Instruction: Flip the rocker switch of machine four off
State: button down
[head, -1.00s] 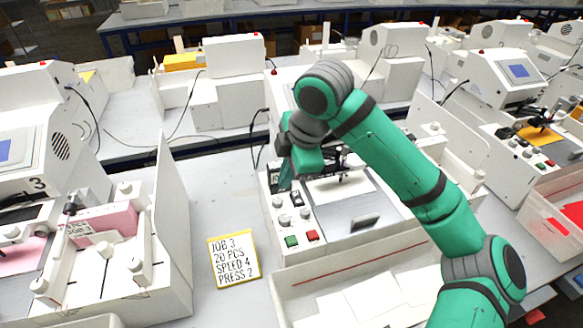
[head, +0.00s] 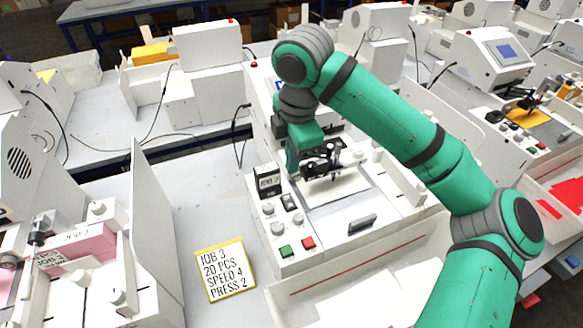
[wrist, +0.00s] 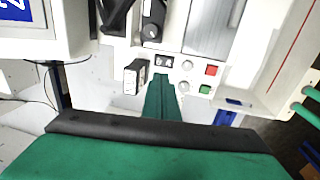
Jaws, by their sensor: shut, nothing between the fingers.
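The middle machine (head: 330,262) stands under my arm; no number on it is readable. Its front-left panel carries a small black rocker switch (head: 289,202), which also shows in the wrist view (wrist: 163,61). Which side of the rocker is pressed is too small to tell. My gripper (head: 293,174) is shut and empty, pointing down over the panel behind the rocker. In the wrist view its green fingers (wrist: 161,78) end close to the rocker. Contact cannot be told.
A black counter box (head: 269,180) stands close beside the rocker. Knobs (head: 277,228), a green button (head: 286,251) and a red button (head: 308,243) lie in front. A yellow-framed job card (head: 226,270) lies on the table at left. A neighbouring machine stands further left.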

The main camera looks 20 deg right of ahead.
aim_at(288, 198)
jog(key=f, duration=0.4)
jog(key=w+f, duration=0.1)
jog(key=f, duration=0.3)
jog(key=w+f, duration=0.1)
jog(key=f, duration=0.3)
jog(key=shift+f, duration=0.1)
jog(key=shift+w+f, duration=0.1)
jog(key=shift+f, duration=0.15)
jog(key=shift+a+f, duration=0.1)
jog(key=shift+s, duration=0.9)
jog(key=shift+w, duration=0.1)
